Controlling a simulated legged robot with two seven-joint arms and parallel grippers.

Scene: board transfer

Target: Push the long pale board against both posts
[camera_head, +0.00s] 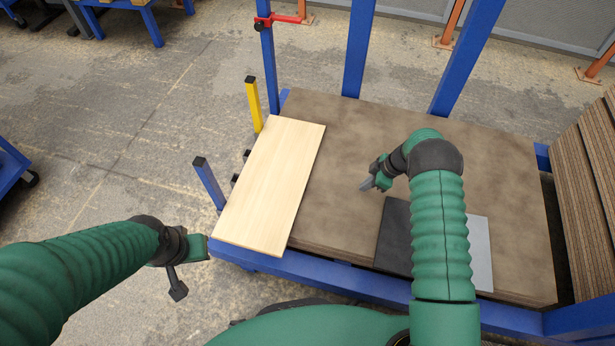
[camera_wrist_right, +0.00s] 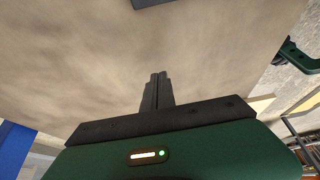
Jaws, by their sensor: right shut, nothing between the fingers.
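The long pale board (camera_head: 270,185) lies flat along the left end of the brown table top (camera_head: 350,130). Two posts stand at the table's left side: a yellow one (camera_head: 254,105) near the board's far end and a blue one with a dark cap (camera_head: 209,184) near its nearer part. A gap seems to show between the board and the blue post; contact at the yellow post is unclear. My right gripper (camera_head: 366,186) is shut and empty over the brown surface, right of the board; its fingers (camera_wrist_right: 157,92) show in the wrist view. My left gripper (camera_head: 177,290) hangs left of the board's near end.
A dark grey sheet (camera_head: 394,235) and a light grey sheet (camera_head: 478,250) lie at the table's front, under my right arm. Blue uprights (camera_head: 357,50) rise at the back. Stacked boards (camera_head: 585,160) stand at the right. Brown surface between board and right gripper is clear.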

